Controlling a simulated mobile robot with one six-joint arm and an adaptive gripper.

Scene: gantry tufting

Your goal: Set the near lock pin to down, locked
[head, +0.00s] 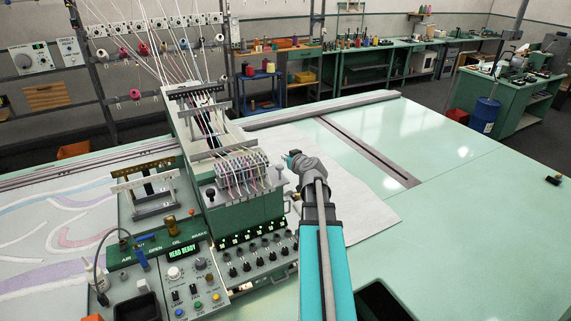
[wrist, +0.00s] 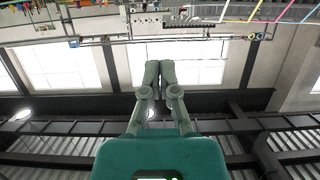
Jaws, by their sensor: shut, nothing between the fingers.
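The tufting head is a green and white machine (head: 240,210) left of centre in the head view. A dark ball-topped pin (head: 210,193) stands at its front left, and a pale round knob (head: 279,167) shows at its right side, close to my gripper. I cannot tell for sure which is the near lock pin, or whether either is up or down. My gripper (head: 291,157) is beside the head's right end, partly hidden by my wrist, with no clear contact. In the wrist view, my gripper's fingers (wrist: 160,75) are together and empty, against ceiling and windows.
A control panel (head: 190,285) with knobs, buttons and a lit "HEAD READY" display stands front left. White cloth (head: 350,185) lies under and right of the head. Yarn strands rise from the head to a spool rack behind. The pale green table (head: 460,230) is mostly clear at right.

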